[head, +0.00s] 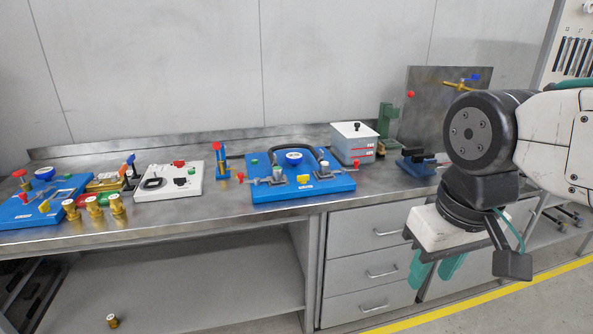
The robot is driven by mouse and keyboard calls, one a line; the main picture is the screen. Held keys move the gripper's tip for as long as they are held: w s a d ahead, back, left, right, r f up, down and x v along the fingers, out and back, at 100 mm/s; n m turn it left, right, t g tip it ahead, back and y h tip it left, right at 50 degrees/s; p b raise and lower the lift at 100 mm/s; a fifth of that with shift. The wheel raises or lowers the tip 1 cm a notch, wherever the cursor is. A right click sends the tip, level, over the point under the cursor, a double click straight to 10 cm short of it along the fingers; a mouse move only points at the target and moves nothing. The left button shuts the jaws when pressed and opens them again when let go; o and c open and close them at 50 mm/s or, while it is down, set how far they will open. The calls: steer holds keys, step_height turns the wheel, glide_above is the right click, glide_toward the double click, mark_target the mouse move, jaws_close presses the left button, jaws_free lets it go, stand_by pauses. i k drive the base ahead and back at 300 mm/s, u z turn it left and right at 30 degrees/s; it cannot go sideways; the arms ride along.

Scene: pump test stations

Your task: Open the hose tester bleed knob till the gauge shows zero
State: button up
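The blue board (325,190) with a looped black hose (322,155) looks like the hose tester; it lies on the bench at mid-picture. A blue-rimmed gauge (294,157) stands at its back; its needle is too small to read. Small red knobs show at its left (240,176) and right (356,162), and a green button-like part (254,162) is near the left one. I cannot tell which part is the bleed knob. My gripper (435,270) hangs in front of the drawers at the right, below the bench top. Its teal fingers point down, apart and empty.
Another blue board (35,212) with a gauge lies at the far left, near several brass fittings (95,206). A fitting (112,320) lies low at left.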

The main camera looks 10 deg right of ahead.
mark_target(302, 179)
steer(key=z, duration=0.05)
steer(key=i, duration=1.1)
steer(key=u, duration=0.05)
